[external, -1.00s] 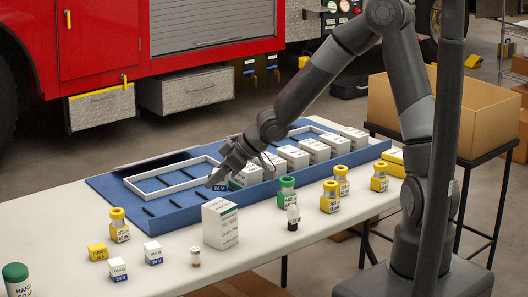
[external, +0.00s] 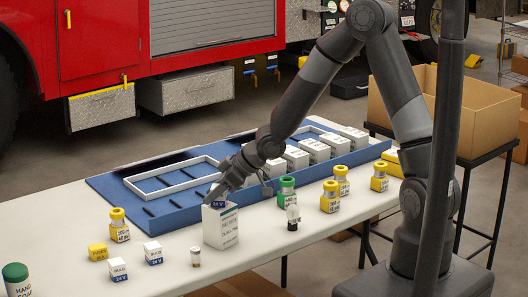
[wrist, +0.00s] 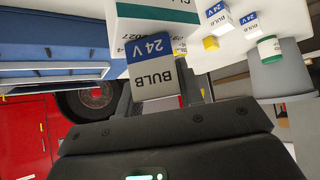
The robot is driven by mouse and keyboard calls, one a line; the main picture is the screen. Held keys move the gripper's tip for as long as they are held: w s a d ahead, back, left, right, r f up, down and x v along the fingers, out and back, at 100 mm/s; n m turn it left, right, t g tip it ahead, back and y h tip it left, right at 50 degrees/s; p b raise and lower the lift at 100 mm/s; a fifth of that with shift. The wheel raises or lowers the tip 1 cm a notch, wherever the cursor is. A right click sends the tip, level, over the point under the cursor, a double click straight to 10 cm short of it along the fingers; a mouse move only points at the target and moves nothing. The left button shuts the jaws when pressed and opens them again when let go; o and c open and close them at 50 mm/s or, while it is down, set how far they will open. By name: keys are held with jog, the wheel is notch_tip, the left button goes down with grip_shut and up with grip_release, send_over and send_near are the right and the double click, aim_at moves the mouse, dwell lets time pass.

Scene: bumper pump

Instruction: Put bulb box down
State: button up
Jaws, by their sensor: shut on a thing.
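My gripper (external: 219,193) is shut on a small white bulb box (wrist: 155,76) with a blue 24 V band. In the external view the held bulb box (external: 217,204) shows at the top of a larger white carton (external: 221,230), overlapping its upper edge. I cannot tell whether it touches the carton or is behind, above or inside it. In the wrist view the carton (wrist: 150,27) is just beyond the held box. Two more bulb boxes stand on the table left of the carton, one nearer (external: 153,253) and one further left (external: 118,268).
Behind lies a blue tray (external: 110,190) with a white frame and several white boxes.

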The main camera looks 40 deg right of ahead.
jog(key=o, duration=1)
jog(key=shift+s+d+r, duration=0.15)
jog(key=shift+d+r, duration=0.1)
jog(key=shift+r, duration=0.1)
jog(key=shift+v, duration=5.55)
